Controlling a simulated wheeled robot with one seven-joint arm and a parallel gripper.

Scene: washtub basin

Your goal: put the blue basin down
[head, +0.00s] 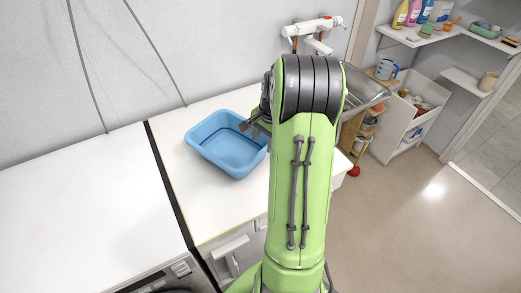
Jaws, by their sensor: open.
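The blue basin (226,158) sits upright on the white countertop, left of my arm. It is a rectangular tub with rounded corners and looks empty. My gripper (250,124) is at the basin's right rim, partly hidden behind my green arm. The jaws are open. I cannot tell whether a finger still touches the rim. The basin's right end is partly covered by my gripper and arm.
A white worktop (80,205) lies to the left, past a dark gap. A white wall tap (318,27) is behind my arm, with a metal sink (364,88) beside it. Shelves with bottles (413,12) and a white cabinet (408,118) stand at right. The floor (410,220) is clear.

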